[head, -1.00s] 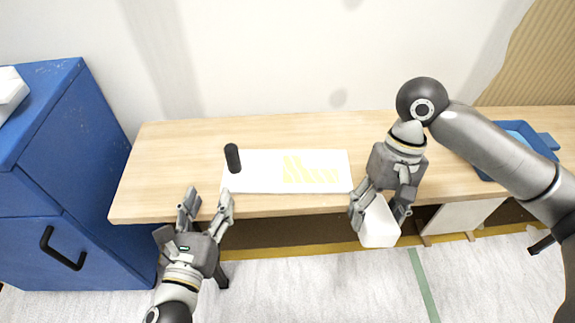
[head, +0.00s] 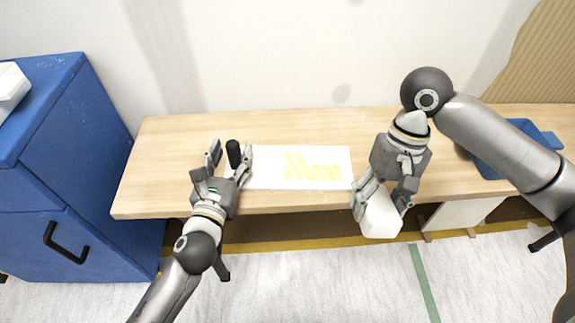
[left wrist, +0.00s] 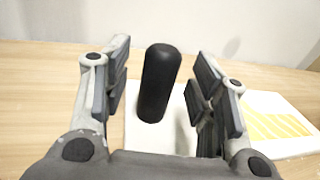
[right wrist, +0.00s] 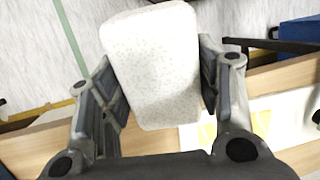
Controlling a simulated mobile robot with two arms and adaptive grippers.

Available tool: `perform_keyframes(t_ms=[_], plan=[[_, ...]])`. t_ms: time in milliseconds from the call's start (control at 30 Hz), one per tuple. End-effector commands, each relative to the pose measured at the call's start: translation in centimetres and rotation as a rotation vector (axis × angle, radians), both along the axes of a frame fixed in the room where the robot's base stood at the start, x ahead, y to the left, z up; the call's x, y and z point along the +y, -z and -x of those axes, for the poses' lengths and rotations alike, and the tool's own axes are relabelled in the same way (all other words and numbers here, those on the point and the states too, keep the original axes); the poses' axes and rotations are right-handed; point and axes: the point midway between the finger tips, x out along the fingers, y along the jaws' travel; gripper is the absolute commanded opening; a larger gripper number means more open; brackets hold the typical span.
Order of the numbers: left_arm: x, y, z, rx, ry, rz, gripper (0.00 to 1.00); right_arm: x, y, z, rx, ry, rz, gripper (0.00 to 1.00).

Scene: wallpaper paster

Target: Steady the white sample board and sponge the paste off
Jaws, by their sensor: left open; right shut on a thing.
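The white sample board (head: 262,178) lies on the wooden table with pale yellow paste (head: 310,167) over its right half. A black upright handle (head: 233,152) stands at the board's left end; it also shows in the left wrist view (left wrist: 160,85). My left gripper (head: 230,155) is open, its fingers on either side of the handle and apart from it in the left wrist view (left wrist: 158,95). My right gripper (head: 382,200) is shut on a white speckled sponge (head: 380,218), held off the table's front edge, right of the board. The sponge fills the right wrist view (right wrist: 155,65).
The wooden table (head: 170,150) is clear left of and behind the board. A blue tray (head: 495,165) sits at the table's right, partly behind my right arm. A blue cabinet (head: 45,165) stands at the left.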

Motion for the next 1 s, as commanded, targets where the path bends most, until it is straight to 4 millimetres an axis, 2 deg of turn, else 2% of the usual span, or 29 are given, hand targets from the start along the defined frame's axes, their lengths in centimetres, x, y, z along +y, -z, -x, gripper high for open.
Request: perform_keyframes(t_ms=[200, 533, 933, 1000], plan=[[-0.4, 0.0, -1.4, 0.0, 0.0, -0.001, 0.53, 0.0, 0.1, 0.0, 0.0, 0.0, 0.0, 0.33], [-0.4, 0.0, -1.6, 0.001, 0.0, 0.0, 0.53, 0.0, 0.1, 0.0, 0.0, 0.0, 0.0, 0.33], [-0.4, 0.0, -1.6, 0.001, 0.0, 0.0, 0.02, 0.0, 0.1, 0.0, 0.0, 0.0, 0.0, 0.33], [-0.4, 0.0, -1.6, 0.001, 0.0, 0.0, 0.0, 0.0, 0.1, 0.0, 0.0, 0.0, 0.0, 0.33]])
